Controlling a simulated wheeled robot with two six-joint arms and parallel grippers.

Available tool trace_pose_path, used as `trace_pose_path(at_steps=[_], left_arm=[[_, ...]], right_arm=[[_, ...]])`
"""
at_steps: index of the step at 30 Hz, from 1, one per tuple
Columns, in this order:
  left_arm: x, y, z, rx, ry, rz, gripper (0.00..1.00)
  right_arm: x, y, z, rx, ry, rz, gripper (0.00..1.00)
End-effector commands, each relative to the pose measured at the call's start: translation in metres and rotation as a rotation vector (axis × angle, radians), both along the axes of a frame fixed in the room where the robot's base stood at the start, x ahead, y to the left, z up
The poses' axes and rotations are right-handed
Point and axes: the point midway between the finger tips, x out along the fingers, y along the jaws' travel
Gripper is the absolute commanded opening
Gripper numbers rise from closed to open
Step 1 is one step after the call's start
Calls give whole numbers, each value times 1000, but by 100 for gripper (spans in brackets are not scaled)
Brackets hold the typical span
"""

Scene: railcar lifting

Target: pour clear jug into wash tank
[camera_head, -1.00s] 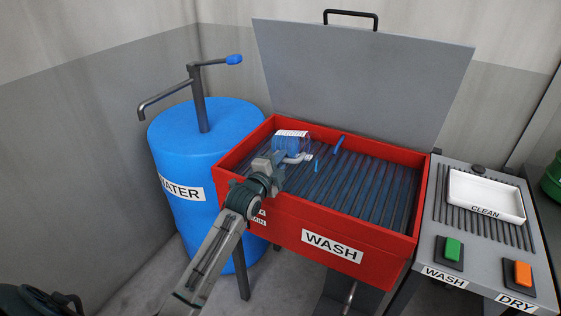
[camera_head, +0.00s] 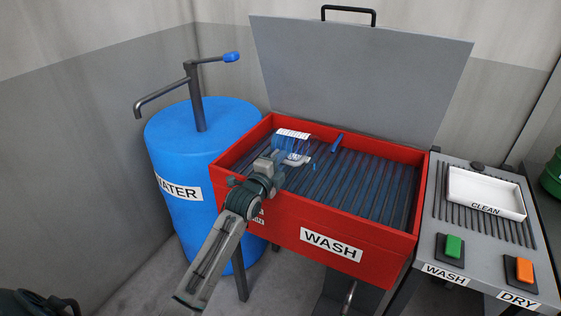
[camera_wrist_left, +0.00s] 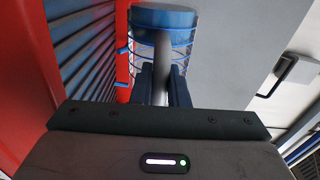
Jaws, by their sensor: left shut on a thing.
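The clear jug (camera_head: 292,146) with blue liquid and a white label is tipped on its side above the left part of the wash tank (camera_head: 390,245). The tank is an open red box marked WASH with a ribbed floor. My left gripper (camera_head: 277,166) is shut on the jug's handle at the tank's near left rim. Small blue blobs of liquid show right of the jug, over the tank. In the left wrist view the jug (camera_wrist_left: 165,18) is just beyond the fingers (camera_wrist_left: 164,85), with its handle between them. My right gripper is not in view.
The tank's grey lid (camera_head: 360,85) stands open behind it. A blue WATER barrel (camera_head: 180,150) with a tap is on the left. On the right a grey bench holds a white CLEAN tray (camera_head: 485,183), a green WASH button (camera_head: 453,247) and an orange DRY button (camera_head: 524,270).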

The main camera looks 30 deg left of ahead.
Motion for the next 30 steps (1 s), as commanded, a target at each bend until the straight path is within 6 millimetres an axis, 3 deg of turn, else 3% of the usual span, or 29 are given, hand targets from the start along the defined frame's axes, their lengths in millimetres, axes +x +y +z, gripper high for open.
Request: trace_pose_path(at_steps=[8, 21, 30], left_arm=[[0, 0, 4, -19, 0, 0, 0], [0, 0, 32, -582, 20, 1, 0], [0, 0, 30, -680, 21, -1, 0]], right_arm=[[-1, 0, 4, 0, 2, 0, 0], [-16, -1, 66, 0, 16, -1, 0], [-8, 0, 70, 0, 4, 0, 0]])
